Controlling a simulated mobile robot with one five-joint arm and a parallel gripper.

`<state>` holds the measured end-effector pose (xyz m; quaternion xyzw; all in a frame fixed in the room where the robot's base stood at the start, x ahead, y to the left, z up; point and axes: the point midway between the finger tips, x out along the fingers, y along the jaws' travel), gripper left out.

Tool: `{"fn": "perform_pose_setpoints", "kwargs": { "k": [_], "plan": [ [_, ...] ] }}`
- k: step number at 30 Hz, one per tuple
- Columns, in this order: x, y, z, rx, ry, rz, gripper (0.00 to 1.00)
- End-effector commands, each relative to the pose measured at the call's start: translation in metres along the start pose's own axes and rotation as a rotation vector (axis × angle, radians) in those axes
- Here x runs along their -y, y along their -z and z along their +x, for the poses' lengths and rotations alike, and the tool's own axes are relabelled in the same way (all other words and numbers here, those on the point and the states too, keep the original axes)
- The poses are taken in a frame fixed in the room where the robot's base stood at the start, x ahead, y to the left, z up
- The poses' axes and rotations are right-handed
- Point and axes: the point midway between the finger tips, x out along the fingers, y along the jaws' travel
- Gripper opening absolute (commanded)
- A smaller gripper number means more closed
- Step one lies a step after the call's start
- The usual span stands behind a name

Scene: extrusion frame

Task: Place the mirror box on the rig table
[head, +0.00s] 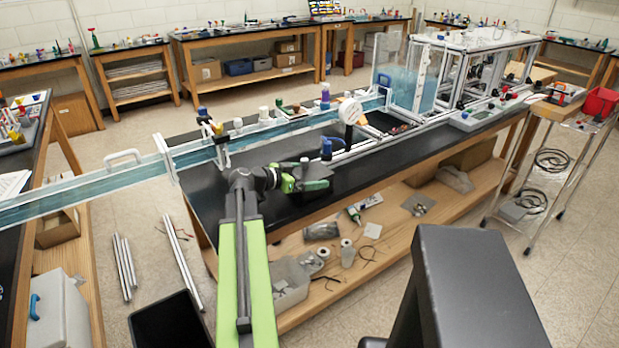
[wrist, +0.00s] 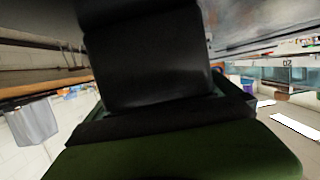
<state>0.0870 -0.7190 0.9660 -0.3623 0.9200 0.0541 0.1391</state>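My gripper (head: 308,178), green and black, is at the end of the outstretched green arm, over or close above the black top of the rig table (head: 208,192). A dark, block-like shape (head: 316,171) shows at the gripper's end. In the wrist view a large smooth black block (wrist: 150,65) fills the middle, right at my gripper, with green and black gripper parts below it. I cannot tell for sure whether this block is the mirror box or part of my gripper. The fingertips are not clear. No other thing is plainly the mirror box.
A long blue-sided channel (head: 270,133) runs along the table's back to a clear tank and extrusion frame (head: 478,65). A white round dial (head: 350,111) and blue-topped part (head: 327,148) stand just behind my gripper. A wire cart (head: 553,160) is at the right.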

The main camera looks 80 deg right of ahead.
Motion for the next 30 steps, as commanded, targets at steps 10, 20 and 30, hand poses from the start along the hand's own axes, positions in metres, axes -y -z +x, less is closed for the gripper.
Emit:
{"fn": "perform_pose_setpoints", "kwargs": {
  "k": [10, 20, 30],
  "plan": [
    [0.0, 0.005, -0.014, 0.0, 0.001, -0.001, 1.0],
    [-0.001, 0.007, -0.094, 0.0, 0.003, -0.001, 1.0],
    [-0.001, 0.004, -0.121, 0.0, -0.001, 0.001, 1.0]
  ]
}}
